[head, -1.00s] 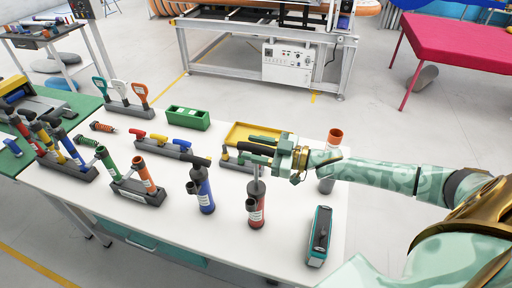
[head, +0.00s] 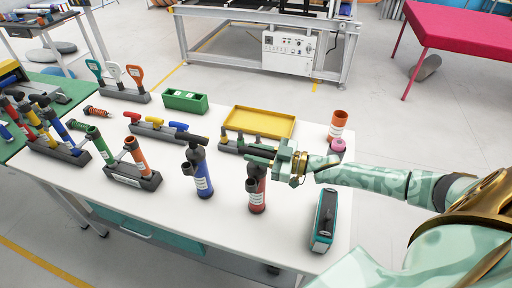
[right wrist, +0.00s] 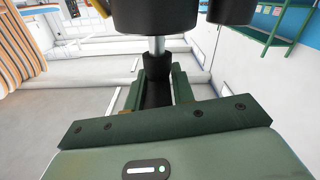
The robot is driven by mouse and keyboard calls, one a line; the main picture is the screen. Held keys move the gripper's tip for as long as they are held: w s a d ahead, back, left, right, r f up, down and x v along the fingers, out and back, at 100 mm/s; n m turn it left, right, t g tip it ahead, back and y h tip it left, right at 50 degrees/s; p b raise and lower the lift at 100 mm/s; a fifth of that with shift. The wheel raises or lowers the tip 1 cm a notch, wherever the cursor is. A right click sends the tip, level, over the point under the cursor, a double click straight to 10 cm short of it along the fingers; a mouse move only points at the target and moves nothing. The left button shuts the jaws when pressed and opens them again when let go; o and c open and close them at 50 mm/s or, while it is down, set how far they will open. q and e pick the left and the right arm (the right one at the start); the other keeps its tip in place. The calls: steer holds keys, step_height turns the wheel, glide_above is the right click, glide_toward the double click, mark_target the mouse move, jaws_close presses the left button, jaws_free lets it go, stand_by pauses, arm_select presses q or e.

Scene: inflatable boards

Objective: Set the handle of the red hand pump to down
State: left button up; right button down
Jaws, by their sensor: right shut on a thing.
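The red hand pump (head: 257,195) stands upright on the white table, with a dark collar and a side spout near its top. My right gripper (head: 260,155) is close above the pump in the head view, shut on its dark handle. In the right wrist view the black handle (right wrist: 157,85) sits between the fingers. A short length of bare metal rod (right wrist: 157,46) shows between the handle and the dark pump top (right wrist: 152,14). In the head view my fingers mostly hide the handle. My left gripper is not in view.
A blue pump (head: 200,175) stands close to the left of the red one. A teal device (head: 323,219) lies to the right. Behind are a yellow tray (head: 232,125), a green box (head: 184,103) and an orange cylinder (head: 338,124). Bare tabletop lies in front.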

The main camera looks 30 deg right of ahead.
steer(key=shift+s+f, duration=0.2)
steer(key=shift+f, duration=0.15)
steer(key=c, duration=1.2)
jaws_free()
steer(key=shift+w, duration=0.1)
steer(key=shift+c, duration=0.2)
steer(key=v, duration=1.6)
steer(key=shift+d, duration=0.15)
